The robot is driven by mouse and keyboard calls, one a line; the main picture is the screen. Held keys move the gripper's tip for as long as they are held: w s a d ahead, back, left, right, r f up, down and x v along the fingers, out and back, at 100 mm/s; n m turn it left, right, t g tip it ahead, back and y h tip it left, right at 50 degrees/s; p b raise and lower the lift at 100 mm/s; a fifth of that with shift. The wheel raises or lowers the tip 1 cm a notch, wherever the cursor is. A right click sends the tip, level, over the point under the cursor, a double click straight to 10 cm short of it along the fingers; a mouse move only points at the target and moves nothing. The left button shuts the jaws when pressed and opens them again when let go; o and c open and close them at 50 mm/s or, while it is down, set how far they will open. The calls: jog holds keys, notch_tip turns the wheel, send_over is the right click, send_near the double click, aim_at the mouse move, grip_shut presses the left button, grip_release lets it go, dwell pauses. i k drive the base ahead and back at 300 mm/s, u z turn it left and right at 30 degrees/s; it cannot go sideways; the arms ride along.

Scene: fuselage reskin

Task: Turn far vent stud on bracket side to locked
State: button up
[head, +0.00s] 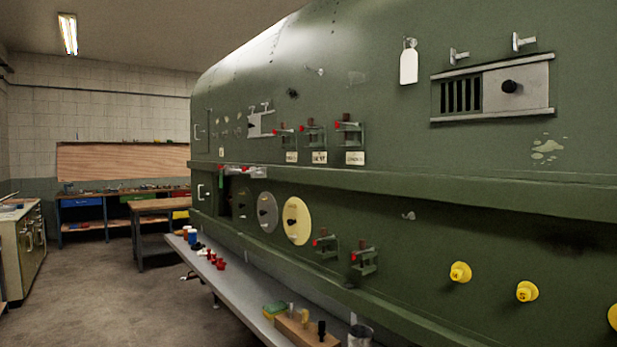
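A large green fuselage panel (400,120) fills the right side of the head view. At upper right, a louvred vent (460,96) has a grey sliding cover with a black knob (510,87). Two T-shaped metal studs stand above it, a left one (459,56) and a right one (522,42). Farther along the panel, a smaller pale vent plate (262,124) has two similar small studs (260,107) above it. I cannot tell from here whether any of these studs is turned to locked. My gripper is not in view.
Red-tipped clamps on brackets (349,133) sit mid-panel, with more (364,258) below. Yellow knobs (460,271) line the lower right. A grey shelf (235,287) holding cups, a sponge and a wooden block runs along the fuselage. Open floor (130,290) lies at left.

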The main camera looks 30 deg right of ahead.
aim_at(455, 57)
jog(key=z, duration=1.95)
